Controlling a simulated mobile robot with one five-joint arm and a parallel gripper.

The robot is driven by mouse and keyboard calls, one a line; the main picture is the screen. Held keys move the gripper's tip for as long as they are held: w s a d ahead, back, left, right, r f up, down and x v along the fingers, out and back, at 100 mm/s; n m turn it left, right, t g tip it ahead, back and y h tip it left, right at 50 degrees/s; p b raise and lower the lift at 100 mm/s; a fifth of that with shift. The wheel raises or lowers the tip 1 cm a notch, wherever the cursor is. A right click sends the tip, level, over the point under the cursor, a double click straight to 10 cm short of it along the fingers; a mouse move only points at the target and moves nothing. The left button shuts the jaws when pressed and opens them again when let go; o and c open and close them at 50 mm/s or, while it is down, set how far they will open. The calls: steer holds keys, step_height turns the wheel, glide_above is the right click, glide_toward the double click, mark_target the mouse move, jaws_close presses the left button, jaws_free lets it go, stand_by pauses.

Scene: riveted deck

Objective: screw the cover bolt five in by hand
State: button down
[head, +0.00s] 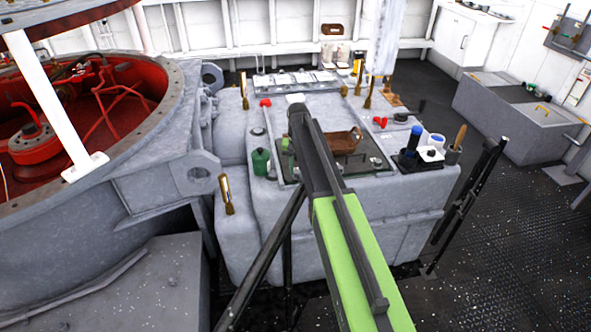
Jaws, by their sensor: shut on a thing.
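My arm reaches from the bottom right to the middle of a grey machine block (290,230). My gripper (298,112) is at its far end, above the block's top. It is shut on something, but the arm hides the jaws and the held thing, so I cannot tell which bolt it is. Upright brass-coloured pieces that look like bolts stand at the block's left front (226,193), back left (244,90) and back right (368,94). I cannot read any number on them. Any bolt hole under the gripper is hidden.
A brown basket (345,141) and a green bottle (261,161) stand on the block, with a blue-topped dark bottle (412,142) and cups at its right. A large round red-lined opening (85,110) is at left. Dark floor (500,230) at right is mostly clear.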

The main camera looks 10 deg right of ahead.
steer(key=m, duration=2.3)
steer(key=shift+r+m, duration=0.1)
steer(key=shift+m, duration=0.2)
steer(key=m, duration=0.3)
steer(key=shift+m, duration=2.2)
